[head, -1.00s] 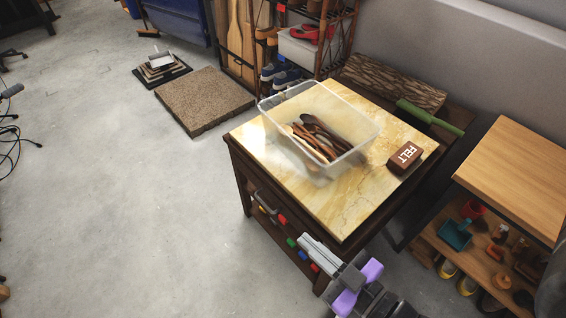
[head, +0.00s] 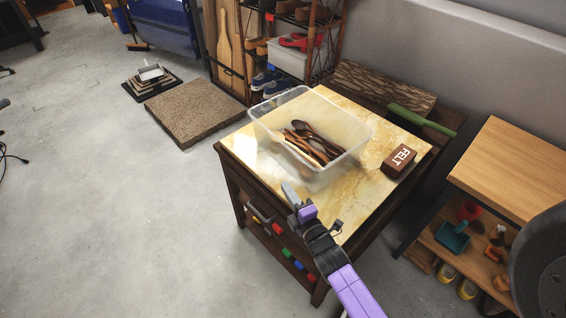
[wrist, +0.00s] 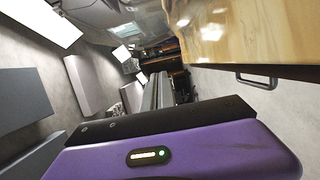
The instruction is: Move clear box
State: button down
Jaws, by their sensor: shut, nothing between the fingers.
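The clear box (head: 318,178) is a translucent open-topped bin on a yellow marble-look table top (head: 372,198). Several dark and light wooden utensils (head: 312,138) lie inside it. My gripper (head: 287,188) is shut and empty, at the near edge of the table, just in front of the box's near side. It looks close to the box, but I cannot tell whether they touch. In the wrist view the grey fingers (wrist: 157,92) show pressed together beyond my purple wrist, with the table top's edge at upper right.
A brown block marked FELT (head: 399,160) sits right of the box. A green-handled tool (head: 422,118) and a log-textured piece (head: 385,88) lie behind. A handle (head: 260,212) juts from the table front. A wooden shelf unit (head: 510,165) stands right.

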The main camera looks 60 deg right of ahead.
jog(key=p+x, duration=0.1)
jog(key=x, duration=0.8)
jog(key=shift+w+d, duration=0.1)
jog(key=d+p, duration=0.2)
jog(key=shift+d+r, duration=0.2)
jog(key=shift+d, duration=0.2)
jog(key=shift+s+d+f+p, duration=0.2)
jog(key=shift+s+d+p, duration=0.1)
jog(key=shift+d, duration=0.3)
